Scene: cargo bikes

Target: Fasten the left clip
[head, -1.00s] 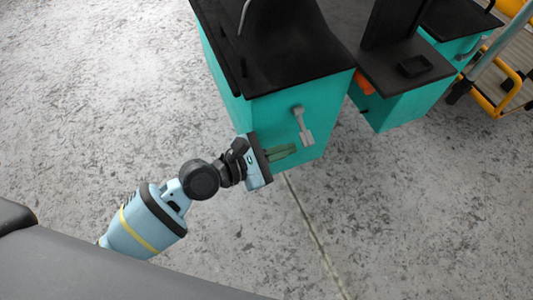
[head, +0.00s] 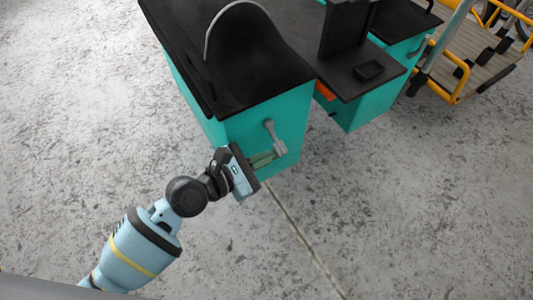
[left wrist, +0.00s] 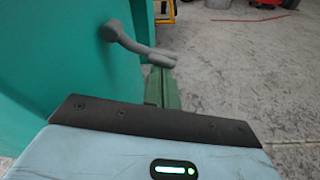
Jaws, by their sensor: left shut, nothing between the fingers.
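A grey clip (head: 274,138) sits on the end face of a teal box (head: 233,130) with a black lid; its arm hangs down and tilts a little. In the left wrist view the clip (left wrist: 135,42) sticks out from the teal wall. My left gripper (head: 266,158) is shut and empty, with its green fingers just below and left of the clip's lower end. In the left wrist view the fingers (left wrist: 161,86) reach up to the clip's end; I cannot tell whether they touch it. My right gripper is not in view.
A second teal box (head: 365,105) with a black top stands to the right. A yellow-framed cargo bike (head: 462,75) stands at the far right. The grey floor in front of the boxes is clear, with one seam line.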

